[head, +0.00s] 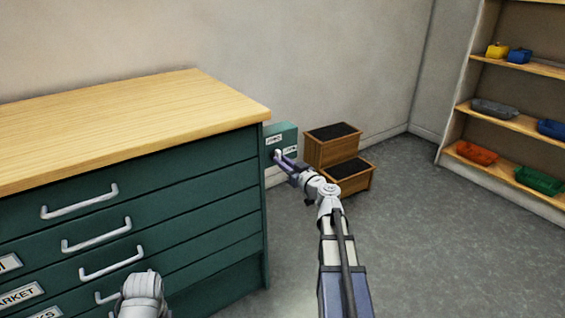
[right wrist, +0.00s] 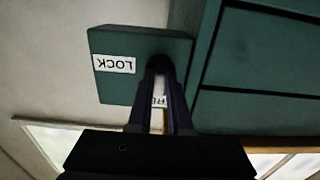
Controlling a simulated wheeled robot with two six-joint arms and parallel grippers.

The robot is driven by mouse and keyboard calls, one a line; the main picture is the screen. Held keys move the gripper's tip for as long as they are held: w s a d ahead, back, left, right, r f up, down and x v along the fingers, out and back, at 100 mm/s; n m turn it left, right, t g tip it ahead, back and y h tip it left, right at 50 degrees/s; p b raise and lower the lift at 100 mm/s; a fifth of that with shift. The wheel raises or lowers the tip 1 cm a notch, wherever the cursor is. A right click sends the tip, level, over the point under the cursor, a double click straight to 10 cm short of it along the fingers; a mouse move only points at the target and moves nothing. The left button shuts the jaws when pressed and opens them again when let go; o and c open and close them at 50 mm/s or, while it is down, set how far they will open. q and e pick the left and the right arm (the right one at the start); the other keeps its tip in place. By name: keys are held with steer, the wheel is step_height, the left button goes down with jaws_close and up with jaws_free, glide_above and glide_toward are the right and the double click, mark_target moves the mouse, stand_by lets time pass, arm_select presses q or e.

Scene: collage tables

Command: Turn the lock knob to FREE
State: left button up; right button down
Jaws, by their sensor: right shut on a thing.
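A small green lock box (head: 287,131) sits at the right end of the green drawer cabinet. It carries two white labels. In the right wrist view the box (right wrist: 115,88) appears upside down, with the LOCK label (right wrist: 113,64) readable and a second label (right wrist: 158,102) partly hidden between my fingers, only a letter or two showing. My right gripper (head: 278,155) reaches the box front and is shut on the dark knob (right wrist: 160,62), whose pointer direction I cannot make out. My left gripper is not in view; only a pale part of my left arm shows at the bottom.
The drawer cabinet (head: 150,200) with a wooden top (head: 130,120) and white handles fills the left. A brown step stool (head: 345,175) stands just right of the box. Shelves (head: 515,120) with coloured bins are at far right. The grey floor between is clear.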

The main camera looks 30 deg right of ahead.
stand_by(0.4)
steer(key=c, duration=0.8)
jaws_free()
steer(key=shift+c, duration=0.2)
steer(key=s, duration=0.8)
steer(key=shift+d, duration=0.3)
steer(key=shift+w, duration=0.1)
steer(key=s+a+f+n+g+y, duration=0.15)
steer(key=a+f+g, duration=0.25)
steer(key=a, duration=0.6)
steer(key=s+a+f+n+g+y, duration=0.1)
steer(key=a+f+n+g+y, duration=0.3)
steer(key=a, duration=0.6)
steer(key=s+a+f+m+g+y, duration=0.1)
steer(key=a+f+g, duration=0.3)
steer(key=a, duration=0.6)
steer(key=s+a+f+m+g+h, duration=0.1)
steer(key=s+a+f+g+h, duration=0.3)
steer(key=s, duration=0.4)
steer(key=s+a+f+m+g+h, duration=0.1)
steer(key=s+a+f+g+h, duration=0.1)
steer(key=s+a+f+h, duration=0.45)
step_height(320, 180, up, 38)
steer(key=s+d+y+p, duration=0.1)
steer(key=d+p, duration=0.1)
steer(key=p, duration=3.5)
steer(key=shift+s+d+y+p, duration=0.3)
steer(key=shift+d, duration=0.1)
